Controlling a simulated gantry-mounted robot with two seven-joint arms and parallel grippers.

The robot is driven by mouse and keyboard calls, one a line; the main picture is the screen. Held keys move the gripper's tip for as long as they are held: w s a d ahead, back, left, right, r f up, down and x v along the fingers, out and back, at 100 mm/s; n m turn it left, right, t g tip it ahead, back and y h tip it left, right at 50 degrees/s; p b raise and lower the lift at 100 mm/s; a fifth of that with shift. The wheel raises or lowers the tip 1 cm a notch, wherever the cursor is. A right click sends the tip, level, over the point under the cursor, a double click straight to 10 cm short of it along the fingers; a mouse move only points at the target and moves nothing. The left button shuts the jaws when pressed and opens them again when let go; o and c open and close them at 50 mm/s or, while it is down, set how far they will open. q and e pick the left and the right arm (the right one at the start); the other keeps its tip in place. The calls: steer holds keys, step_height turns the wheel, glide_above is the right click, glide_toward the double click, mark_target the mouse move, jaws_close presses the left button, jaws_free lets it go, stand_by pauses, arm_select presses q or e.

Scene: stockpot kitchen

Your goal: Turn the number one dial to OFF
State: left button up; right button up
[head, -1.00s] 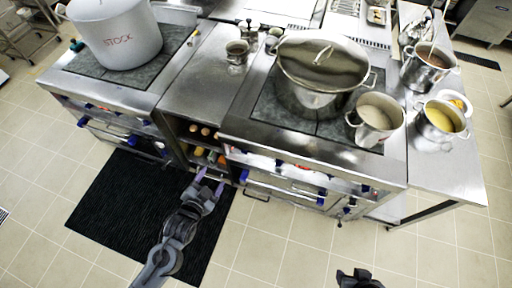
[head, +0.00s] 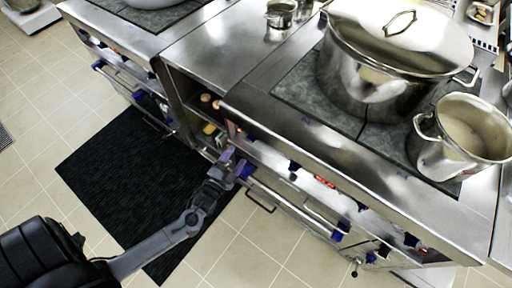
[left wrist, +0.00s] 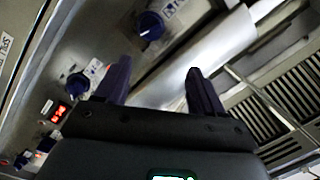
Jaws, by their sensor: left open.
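Blue dials run along the stove's front panel. In the left wrist view one blue dial (left wrist: 149,25) shows at the top and another blue dial (left wrist: 78,84) at the left, beside a red display (left wrist: 58,114). I cannot read which dial is number one. My left gripper (left wrist: 160,80) is open and empty in front of the panel, with its fingers apart. My right gripper is out of view.
A large lidded pot (head: 385,85) and a smaller open pot (head: 450,150) stand on the stove above the panel. A metal handle bar (head: 300,210) runs below the dials. A black mat (head: 120,185) lies on the tiled floor.

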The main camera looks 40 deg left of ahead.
mark_target(250, 140)
arm_select(q)
steer(key=w+f+b, duration=0.1)
steer(key=w, duration=0.2)
steer(key=w+a+f+b, duration=0.1)
steer(key=w+b, duration=0.1)
steer(key=w, duration=0.2)
steer(key=w+b, duration=0.2)
steer(key=w, duration=0.2)
steer(key=shift+a+f, duration=0.4)
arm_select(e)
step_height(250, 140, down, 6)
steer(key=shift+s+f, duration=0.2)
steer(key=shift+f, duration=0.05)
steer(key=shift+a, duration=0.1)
arm_select(q)
steer(key=c, duration=1)
steer(key=shift+c, duration=0.2)
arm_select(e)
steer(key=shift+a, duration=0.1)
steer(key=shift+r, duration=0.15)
